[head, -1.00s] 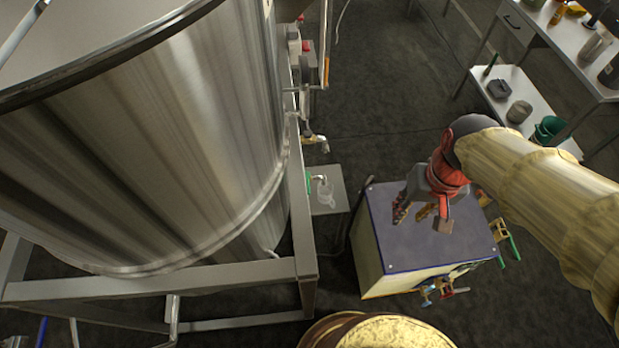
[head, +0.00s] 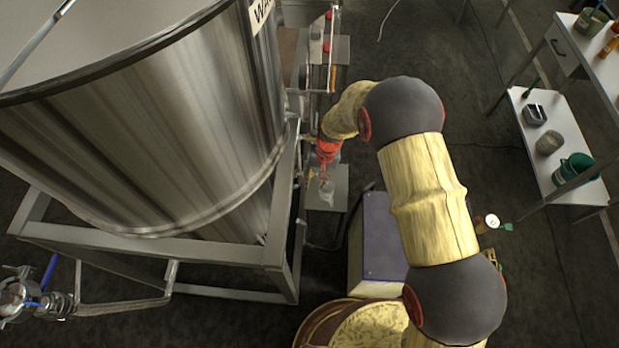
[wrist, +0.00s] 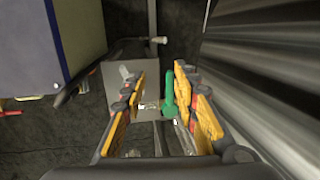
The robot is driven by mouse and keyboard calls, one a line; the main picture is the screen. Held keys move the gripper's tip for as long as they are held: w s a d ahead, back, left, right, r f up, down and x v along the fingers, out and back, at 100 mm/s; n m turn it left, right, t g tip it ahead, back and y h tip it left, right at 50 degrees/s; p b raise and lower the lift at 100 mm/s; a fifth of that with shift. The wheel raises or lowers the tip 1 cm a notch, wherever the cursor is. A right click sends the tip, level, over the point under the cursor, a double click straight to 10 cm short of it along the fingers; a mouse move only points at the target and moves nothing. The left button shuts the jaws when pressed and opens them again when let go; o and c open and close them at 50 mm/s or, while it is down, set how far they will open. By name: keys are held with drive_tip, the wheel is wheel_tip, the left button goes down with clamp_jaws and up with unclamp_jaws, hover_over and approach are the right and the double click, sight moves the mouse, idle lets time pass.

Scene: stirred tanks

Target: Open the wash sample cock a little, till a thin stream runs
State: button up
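The large steel tank (head: 170,120) fills the left of the head view, with a label partly reading "WA" (head: 261,12). In the wrist view a green cock handle (wrist: 169,92) lies between the yellow-padded fingers of my gripper (wrist: 160,85). The gripper is open, with gaps showing beside the handle. In the head view my gripper (head: 323,168) is at the tank's frame and hides the cock. A clear beaker (head: 327,191) stands below on a small grey stand (head: 338,200). No running stream can be made out.
A box with a dark top (head: 378,240) stands right of the stand. The tank's steel frame (head: 288,215) is close to my gripper. A white bench with a lower shelf (head: 560,150) is at the right.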

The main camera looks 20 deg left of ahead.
drive_tip(key=shift+t+y, duration=0.3)
drive_tip(key=shift+t, duration=0.2)
drive_tip(key=w+a+f, duration=0.1)
drive_tip(key=f, duration=0.1)
drive_tip(key=w+a+f+b, duration=0.1)
drive_tip(key=f, duration=0.1)
drive_tip(key=w+a+f, duration=0.1)
drive_tip(key=f, duration=0.1)
drive_tip(key=shift+a+f, duration=0.1)
drive_tip(key=shift+a, duration=0.3)
drive_tip(key=shift+c, duration=0.4)
drive_tip(key=shift+s, duration=0.1)
clamp_jaws()
